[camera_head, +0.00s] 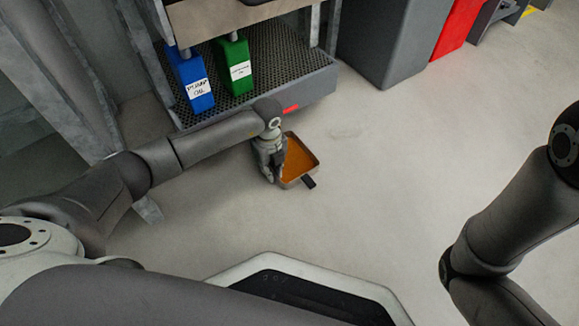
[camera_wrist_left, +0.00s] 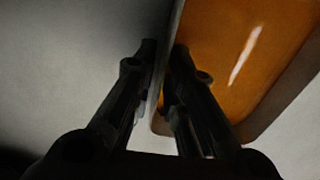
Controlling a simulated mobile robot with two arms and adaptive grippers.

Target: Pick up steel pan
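The steel pan (camera_head: 296,181) is a shallow, roughly square tray with an orange inside and a dark tab at its near right corner. In the head view it is low by the floor, in front of the shelf unit; I cannot tell whether it touches the floor. My left gripper (camera_head: 268,174) points down at the pan's left side. In the left wrist view the fingers of this gripper (camera_wrist_left: 165,50) straddle the wall of the pan (camera_wrist_left: 288,92), one outside and one inside, and look closed on it. My right gripper is out of view; only its arm shows at the right.
A blue container (camera_head: 192,82) and a green container (camera_head: 233,66) stand on the grated lower shelf (camera_head: 290,75) behind the pan. A grey cabinet (camera_head: 390,40) and a red box (camera_head: 459,28) stand further right. The floor right of the pan is clear.

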